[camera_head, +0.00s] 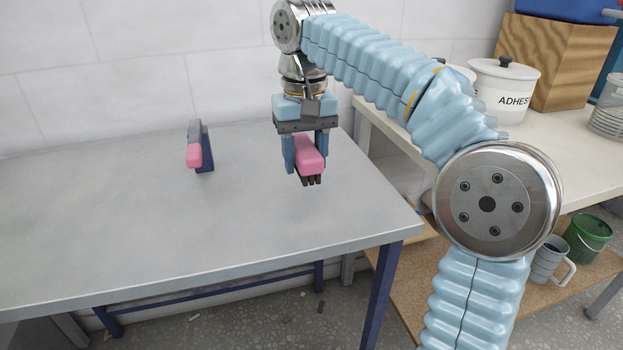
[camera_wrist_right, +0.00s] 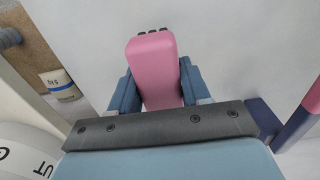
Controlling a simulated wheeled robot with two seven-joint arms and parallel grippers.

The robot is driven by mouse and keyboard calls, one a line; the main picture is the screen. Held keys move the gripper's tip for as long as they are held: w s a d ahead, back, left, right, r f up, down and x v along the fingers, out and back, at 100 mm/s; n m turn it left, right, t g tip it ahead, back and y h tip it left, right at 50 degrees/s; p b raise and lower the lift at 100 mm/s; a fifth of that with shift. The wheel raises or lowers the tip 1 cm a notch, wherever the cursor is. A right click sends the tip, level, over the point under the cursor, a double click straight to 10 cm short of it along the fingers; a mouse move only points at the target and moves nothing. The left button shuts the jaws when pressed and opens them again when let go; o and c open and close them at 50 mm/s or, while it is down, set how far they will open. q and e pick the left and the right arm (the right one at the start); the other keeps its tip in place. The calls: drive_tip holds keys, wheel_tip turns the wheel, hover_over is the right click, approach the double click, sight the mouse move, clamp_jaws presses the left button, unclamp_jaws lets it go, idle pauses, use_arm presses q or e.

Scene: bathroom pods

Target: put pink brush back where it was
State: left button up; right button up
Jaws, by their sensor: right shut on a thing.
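My right gripper (camera_head: 305,168) is shut on the pink brush (camera_head: 310,152), with one blue finger on each side of it. Dark bristles show at the brush's lower end, over the right part of the grey table (camera_head: 110,230). I cannot tell whether they touch the tabletop. In the right wrist view the pink brush (camera_wrist_right: 152,62) sits between the fingers (camera_wrist_right: 157,88), its dark tips at the far end. A second pink piece with a dark blue and grey body (camera_head: 195,153) stands on the table to the left, apart from the gripper. My left gripper is not in view.
A wooden bench (camera_head: 540,137) on the right bears a white pot lettered "ADHES" (camera_head: 503,85) and a wooden block (camera_head: 550,55). A green bucket (camera_head: 590,238) and a grey mug (camera_head: 548,262) stand on its lower shelf. A tiled wall closes the back. The table's left and front are clear.

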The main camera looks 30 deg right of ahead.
sight(311, 141)
drive_tip(key=shift+w+d+f, duration=0.25)
drive_tip(key=shift+d+f, duration=0.1)
drive_tip(key=shift+f, duration=0.25)
drive_tip(key=f, duration=0.2)
drive_tip(key=d+f+b, duration=0.1)
drive_tip(key=f, duration=0.1)
drive_tip(key=shift+w, duration=0.35)
drive_tip(key=shift+f, duration=0.3)
drive_tip(key=shift+f, duration=0.1)
drive_tip(key=o, duration=1)
wheel_tip(311, 141, up, 12)
drive_tip(key=p, duration=0.3)
